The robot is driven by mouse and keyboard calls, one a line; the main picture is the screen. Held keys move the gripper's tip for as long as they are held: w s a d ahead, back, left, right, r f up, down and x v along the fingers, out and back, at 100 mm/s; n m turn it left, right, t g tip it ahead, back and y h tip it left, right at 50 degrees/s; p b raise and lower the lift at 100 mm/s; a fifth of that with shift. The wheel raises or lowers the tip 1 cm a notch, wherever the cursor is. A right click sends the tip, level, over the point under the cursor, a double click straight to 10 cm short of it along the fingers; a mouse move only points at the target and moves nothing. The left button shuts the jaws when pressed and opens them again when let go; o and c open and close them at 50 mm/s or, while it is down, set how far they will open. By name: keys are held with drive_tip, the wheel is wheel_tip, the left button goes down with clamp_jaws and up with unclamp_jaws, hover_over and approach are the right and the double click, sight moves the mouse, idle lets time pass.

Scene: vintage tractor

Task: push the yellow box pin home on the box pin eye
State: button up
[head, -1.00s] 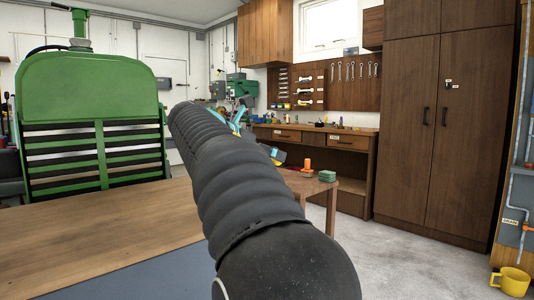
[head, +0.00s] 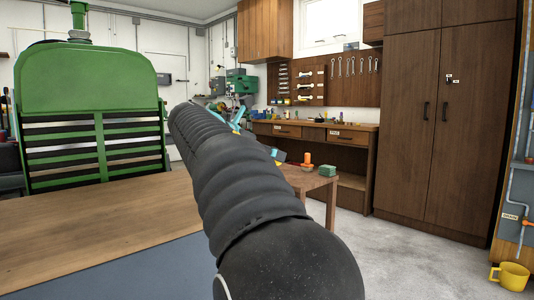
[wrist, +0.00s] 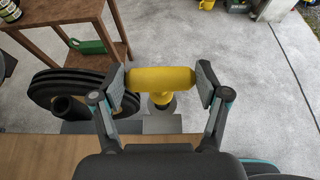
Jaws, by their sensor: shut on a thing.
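The yellow box pin (wrist: 160,79) shows in the wrist view with its thick handle lying crosswise between the two fingertips of my gripper (wrist: 162,81). My gripper is shut on the ends of this handle. Below the handle, a short yellow part of the pin meets a dark grey round piece on a grey plate, which looks like the box pin eye (wrist: 162,109). The handle hides most of the pin's shank, so I cannot tell how deep it sits. In the head view my black arm hides most of the gripper.
In the wrist view, dark round wheels (wrist: 72,94) lie left of the pin, near a wooden table (wrist: 62,12) with a green item on its lower shelf. Concrete floor is open at right. The head view shows a green tractor (head: 85,80) and a yellow mug (head: 511,276).

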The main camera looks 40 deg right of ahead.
drive_tip(key=shift+f+b, duration=0.85)
drive_tip(key=shift+f, duration=0.8)
drive_tip(key=o, duration=1.3)
